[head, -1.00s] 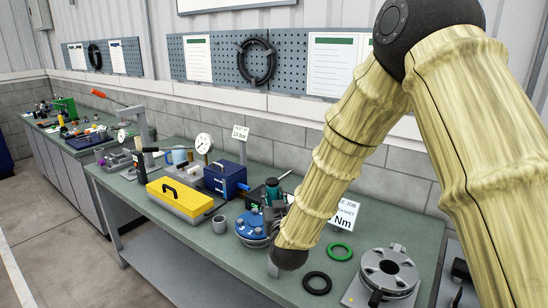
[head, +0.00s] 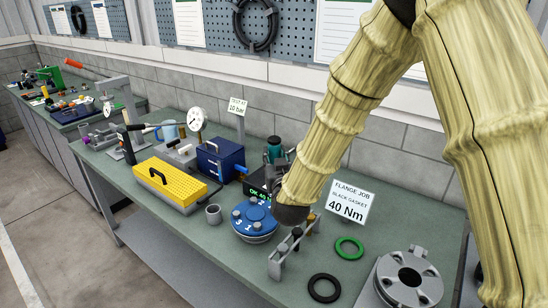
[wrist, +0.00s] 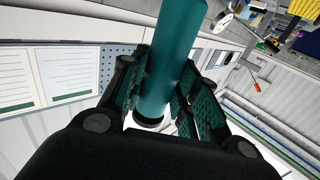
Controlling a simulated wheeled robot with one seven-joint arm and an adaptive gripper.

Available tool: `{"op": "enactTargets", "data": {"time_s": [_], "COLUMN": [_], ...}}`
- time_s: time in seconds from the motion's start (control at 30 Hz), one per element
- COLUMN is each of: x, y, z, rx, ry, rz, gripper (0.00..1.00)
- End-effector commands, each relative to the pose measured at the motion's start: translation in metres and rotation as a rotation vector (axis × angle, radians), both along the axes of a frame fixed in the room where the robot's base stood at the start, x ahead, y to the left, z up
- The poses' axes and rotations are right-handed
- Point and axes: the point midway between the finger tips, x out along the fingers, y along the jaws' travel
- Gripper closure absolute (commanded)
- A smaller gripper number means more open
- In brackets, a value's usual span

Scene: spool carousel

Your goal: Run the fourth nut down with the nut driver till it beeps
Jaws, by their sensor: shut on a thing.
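The teal nut driver (wrist: 176,45) crosses the wrist view between the dark jaws of my gripper (wrist: 163,88), which are shut on it. In the head view a teal body, apparently the driver (head: 275,148), stands behind the end of my arm. My gripper and the driver's lower end are mostly hidden there. I cannot tell whether the driver touches a nut. A black display (head: 258,191) behind the flange shows green text like "OK 40".
A grey bracket (head: 283,258) stands right of the flange. A green ring (head: 349,247), a black ring (head: 324,288) and a grey flange (head: 410,280) lie further right. A "40 Nm" sign (head: 348,203) stands behind. A grey cup (head: 213,214) and yellow case (head: 170,184) are left.

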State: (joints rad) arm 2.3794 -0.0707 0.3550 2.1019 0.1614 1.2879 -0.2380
Motion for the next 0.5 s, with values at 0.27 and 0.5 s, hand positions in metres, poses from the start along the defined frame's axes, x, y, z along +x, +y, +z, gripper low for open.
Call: {"op": "enactTargets", "data": {"time_s": [0.27, 0.5], "x": [0.002, 0.002], "y": [0.002, 0.003], "z": [-0.009, -0.026], "rx": [0.000, 0.000], "ry": [0.003, 0.002], "rz": [0.002, 0.004], "gripper": [1.00, 1.00]}}
